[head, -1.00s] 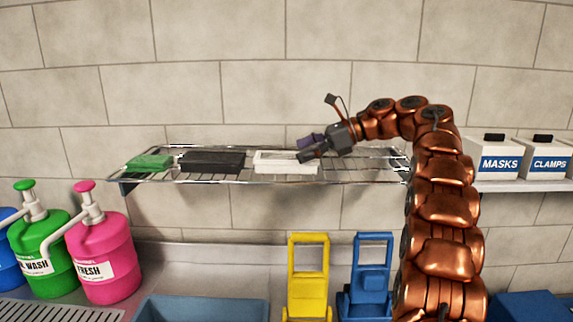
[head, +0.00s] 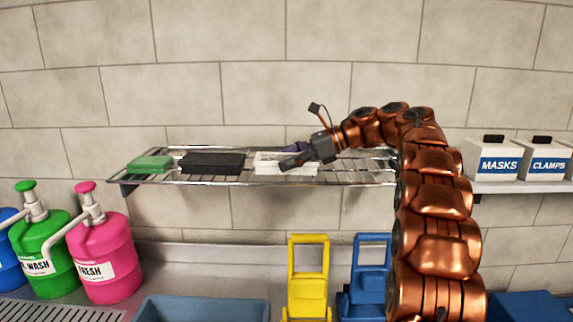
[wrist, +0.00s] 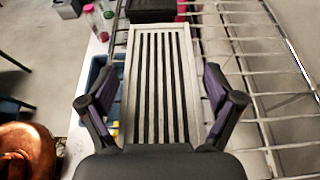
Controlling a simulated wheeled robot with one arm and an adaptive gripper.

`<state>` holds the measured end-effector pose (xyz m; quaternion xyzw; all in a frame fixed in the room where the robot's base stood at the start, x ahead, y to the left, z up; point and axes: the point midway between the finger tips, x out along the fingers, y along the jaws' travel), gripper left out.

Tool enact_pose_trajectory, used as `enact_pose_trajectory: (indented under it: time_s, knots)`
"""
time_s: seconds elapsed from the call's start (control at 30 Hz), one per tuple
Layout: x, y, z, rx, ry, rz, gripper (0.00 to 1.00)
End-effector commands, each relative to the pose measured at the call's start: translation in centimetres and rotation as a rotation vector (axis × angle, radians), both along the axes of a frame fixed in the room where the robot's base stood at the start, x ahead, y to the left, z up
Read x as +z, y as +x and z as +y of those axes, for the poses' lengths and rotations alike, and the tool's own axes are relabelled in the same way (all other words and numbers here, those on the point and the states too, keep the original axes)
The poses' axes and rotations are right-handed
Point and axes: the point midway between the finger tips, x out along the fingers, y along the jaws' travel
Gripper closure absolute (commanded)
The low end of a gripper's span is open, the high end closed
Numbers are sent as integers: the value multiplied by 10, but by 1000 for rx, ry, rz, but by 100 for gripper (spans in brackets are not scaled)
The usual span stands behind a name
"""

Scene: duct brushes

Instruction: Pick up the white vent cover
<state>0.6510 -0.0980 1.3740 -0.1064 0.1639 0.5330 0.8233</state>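The white vent cover (head: 264,164) lies on the wire shelf (head: 345,178), to the right of a black block, partly hidden behind my gripper in the head view. In the wrist view the vent cover (wrist: 160,85) is a long slatted white panel stretching away from me. My gripper (head: 284,156) is over the right part of the cover. In the wrist view my gripper (wrist: 160,100) is open, with one finger on each side of the cover. A gap shows between each finger and the cover's edges.
A black block (head: 212,163) and a green block (head: 150,164) lie further left on the shelf. White boxes marked MASKS (head: 495,158) and CLAMPS (head: 545,159) stand at the right. Pump bottles (head: 100,262) stand at lower left. The shelf's right end is mostly bare.

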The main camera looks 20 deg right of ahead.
Motion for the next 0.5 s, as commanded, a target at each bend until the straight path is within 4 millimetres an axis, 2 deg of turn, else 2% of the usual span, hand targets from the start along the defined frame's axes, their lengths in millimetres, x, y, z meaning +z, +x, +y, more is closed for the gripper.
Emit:
enact_pose_trajectory:
  time_s: [0.07, 0.5]
  knots:
    - [0, 0, 0, 0, 0, 0, 23]
    - [0, 0, 0, 0, 0, 0, 69]
